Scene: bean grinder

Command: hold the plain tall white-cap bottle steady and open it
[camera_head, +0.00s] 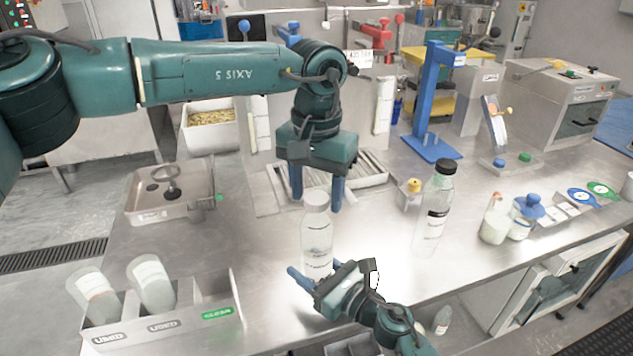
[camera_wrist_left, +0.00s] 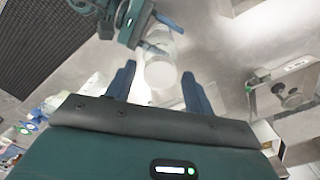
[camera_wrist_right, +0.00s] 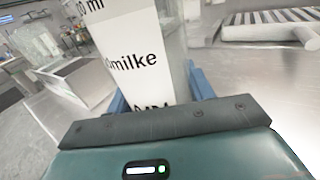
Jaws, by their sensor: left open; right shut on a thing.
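The plain tall bottle (camera_head: 317,240) is clear with a white cap (camera_head: 316,200) and stands upright on the steel table. My right gripper (camera_head: 312,284) is shut on its lower body, and the printed label of the bottle (camera_wrist_right: 145,60) fills the right wrist view between the right fingers (camera_wrist_right: 155,95). My left gripper (camera_head: 316,190) is open, pointing down with its fingers apart above and behind the cap. In the left wrist view the white cap (camera_wrist_left: 160,75) shows just beyond and between the open left fingers (camera_wrist_left: 158,85), apart from them.
A black-capped bottle (camera_head: 434,212) stands to the right. A blue stand (camera_head: 432,110) is behind it. White jars (camera_head: 497,225) are at the right.

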